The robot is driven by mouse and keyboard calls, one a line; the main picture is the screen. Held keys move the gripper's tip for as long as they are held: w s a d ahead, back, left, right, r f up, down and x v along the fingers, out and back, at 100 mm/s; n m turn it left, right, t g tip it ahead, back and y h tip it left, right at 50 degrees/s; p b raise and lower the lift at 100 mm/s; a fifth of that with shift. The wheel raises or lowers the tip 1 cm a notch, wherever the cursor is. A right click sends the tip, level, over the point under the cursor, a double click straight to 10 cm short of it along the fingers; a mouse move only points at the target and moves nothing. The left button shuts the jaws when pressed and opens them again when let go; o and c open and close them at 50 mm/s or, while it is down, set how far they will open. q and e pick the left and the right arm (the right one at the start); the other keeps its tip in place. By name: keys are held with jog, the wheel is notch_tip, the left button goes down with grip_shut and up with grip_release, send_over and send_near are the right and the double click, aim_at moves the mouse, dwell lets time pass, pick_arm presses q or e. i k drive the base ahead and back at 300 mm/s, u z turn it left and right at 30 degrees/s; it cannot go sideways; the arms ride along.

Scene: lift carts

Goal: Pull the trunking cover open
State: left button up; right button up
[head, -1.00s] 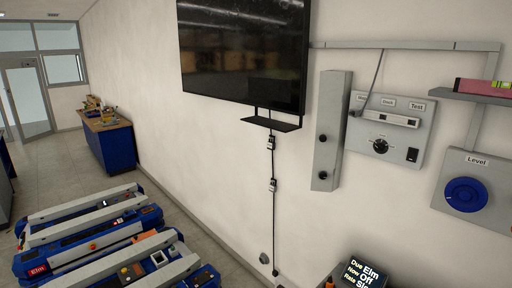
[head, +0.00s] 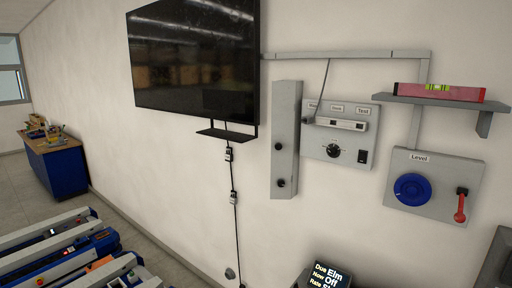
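The trunking cover is most likely the tall grey vertical box (head: 286,122) on the wall, right of the screen. It has two dark round knobs on its face, one near the middle and one near the bottom. It appears shut against the wall. A thin grey horizontal trunking (head: 350,54) runs along the wall above and bends down at the right. Neither of my grippers shows in the head view.
A control panel (head: 349,150) with a dial is right of the box. A "Level" panel (head: 433,207) has a blue wheel and red lever. A shelf (head: 425,101) holds a red spirit level. A large screen (head: 196,62) hangs left. Lift carts (head: 60,262) stand lower left.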

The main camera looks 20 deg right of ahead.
aim_at(283, 107)
jog(key=u, duration=0.2)
jog(key=i, duration=1.25)
jog(key=z, duration=0.35)
jog(key=i, duration=0.7)
jog(key=z, duration=0.45)
